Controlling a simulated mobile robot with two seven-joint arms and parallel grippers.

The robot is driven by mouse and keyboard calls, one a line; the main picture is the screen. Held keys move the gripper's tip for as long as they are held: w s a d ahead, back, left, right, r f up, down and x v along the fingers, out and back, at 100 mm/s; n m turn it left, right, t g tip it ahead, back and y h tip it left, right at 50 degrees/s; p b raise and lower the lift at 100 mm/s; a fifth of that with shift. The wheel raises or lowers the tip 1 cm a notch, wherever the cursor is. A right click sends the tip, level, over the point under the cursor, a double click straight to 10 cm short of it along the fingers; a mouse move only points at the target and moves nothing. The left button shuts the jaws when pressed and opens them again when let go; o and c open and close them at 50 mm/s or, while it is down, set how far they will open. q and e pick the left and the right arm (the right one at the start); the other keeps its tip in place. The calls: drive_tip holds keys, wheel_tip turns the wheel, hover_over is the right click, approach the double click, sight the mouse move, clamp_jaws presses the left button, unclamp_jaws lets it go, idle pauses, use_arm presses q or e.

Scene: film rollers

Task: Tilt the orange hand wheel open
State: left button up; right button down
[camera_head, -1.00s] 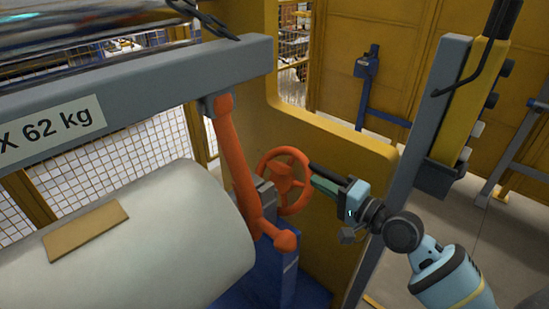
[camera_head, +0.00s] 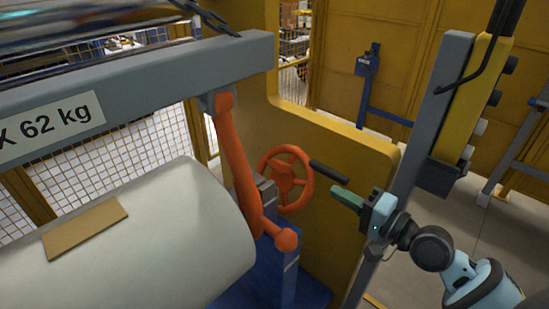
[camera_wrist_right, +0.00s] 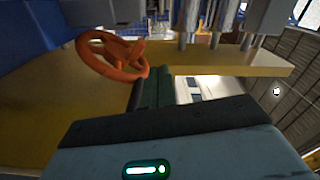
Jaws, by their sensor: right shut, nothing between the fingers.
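The orange hand wheel (camera_head: 264,178), a spoked ring, stands upright beside the yellow frame in the head view. A black handle (camera_head: 329,172) sticks out to the right from its rim. In the right wrist view the wheel (camera_wrist_right: 84,52) is at the upper left, and the dark handle (camera_wrist_right: 136,96) shows beside my green fingers. My right gripper (camera_head: 335,193) is shut and empty, just right of the wheel and below the handle, apart from the wheel's rim. Whether the fingers touch the handle is not clear. My left gripper is not in view.
An orange lever arm (camera_head: 237,150) stands just left of the wheel. A white roll (camera_head: 170,245) lies at lower left under a grey beam (camera_head: 160,75) marked "62 kg". The yellow frame (camera_head: 350,150) stands behind the wheel. A grey post (camera_head: 425,130) rises near my right arm.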

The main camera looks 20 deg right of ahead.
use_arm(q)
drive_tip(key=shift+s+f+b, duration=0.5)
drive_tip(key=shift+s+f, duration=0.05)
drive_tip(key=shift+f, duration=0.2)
use_arm(e)
drive_tip(key=v, duration=0.3)
drive_tip(key=shift+s+d, duration=0.15)
drive_tip(key=shift+s, duration=0.15)
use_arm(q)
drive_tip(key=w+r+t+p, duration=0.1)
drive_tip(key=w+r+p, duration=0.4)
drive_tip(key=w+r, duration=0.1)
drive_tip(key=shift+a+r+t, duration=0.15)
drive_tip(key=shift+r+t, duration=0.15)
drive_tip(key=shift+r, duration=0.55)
use_arm(e)
drive_tip(key=s+a+f+n+g+h, duration=0.3)
drive_tip(key=s+a+f+n, duration=0.1)
drive_tip(key=s+f, duration=1)
drive_tip(key=s+a+f+n+g+h, duration=0.3)
drive_tip(key=s+f+n, duration=0.4)
drive_tip(key=s+f, duration=0.7)
drive_tip(key=shift+a+f+g+h, duration=0.2)
drive_tip(key=shift+a+g+h, duration=0.25)
drive_tip(key=shift+a, duration=0.25)
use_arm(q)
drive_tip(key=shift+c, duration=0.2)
